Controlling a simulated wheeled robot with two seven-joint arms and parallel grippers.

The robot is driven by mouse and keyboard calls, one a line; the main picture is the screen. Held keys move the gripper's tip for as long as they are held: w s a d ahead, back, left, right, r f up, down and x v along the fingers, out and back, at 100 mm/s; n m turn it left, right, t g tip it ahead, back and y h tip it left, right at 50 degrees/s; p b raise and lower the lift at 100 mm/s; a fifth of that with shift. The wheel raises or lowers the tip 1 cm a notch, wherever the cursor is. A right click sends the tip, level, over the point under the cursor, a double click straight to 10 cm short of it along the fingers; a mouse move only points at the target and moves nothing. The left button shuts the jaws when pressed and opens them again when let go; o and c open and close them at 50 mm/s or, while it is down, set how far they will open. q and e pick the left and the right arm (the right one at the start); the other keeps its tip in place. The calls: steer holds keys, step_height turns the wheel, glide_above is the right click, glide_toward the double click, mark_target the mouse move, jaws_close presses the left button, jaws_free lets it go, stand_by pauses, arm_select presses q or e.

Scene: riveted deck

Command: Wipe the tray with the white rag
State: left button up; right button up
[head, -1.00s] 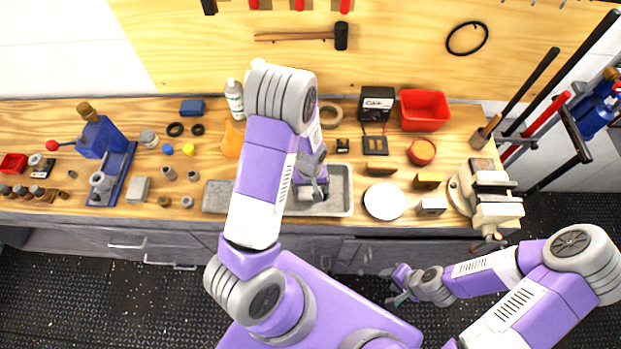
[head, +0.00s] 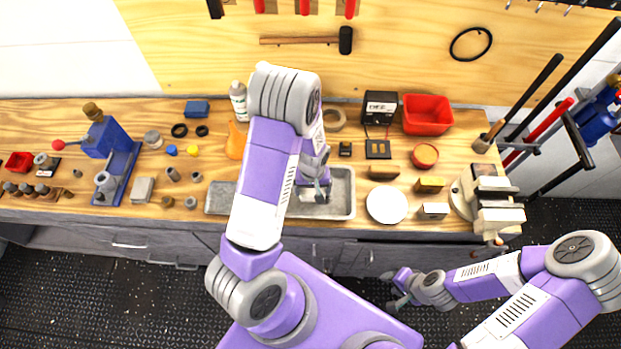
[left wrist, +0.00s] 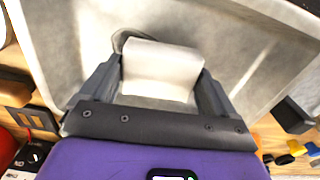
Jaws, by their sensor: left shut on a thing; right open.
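The grey metal tray (head: 343,200) lies near the front of the wooden bench, its middle hidden by my left arm. In the left wrist view its pale floor and rim (left wrist: 255,40) surround the gripper. My left gripper (head: 320,194) points down inside the tray's right half. It is shut on the white rag (left wrist: 162,68), which shows as a folded pad between the fingers, low over or on the floor; contact is not clear. A dark curved mark (left wrist: 122,38) shows beside the rag. My right gripper (head: 398,300) is open and empty, in front of the bench.
A white plate (head: 387,204) sits just right of the tray, with a vise (head: 490,200) beyond. A white bottle (head: 238,100) and an orange funnel-like thing (head: 235,142) stand behind the tray. A grey block (head: 140,190) and small parts lie to the left.

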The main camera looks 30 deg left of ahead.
mark_target(313, 190)
arm_select(q)
steer(key=shift+r+p, duration=2.15)
steer(key=shift+r, duration=1.05)
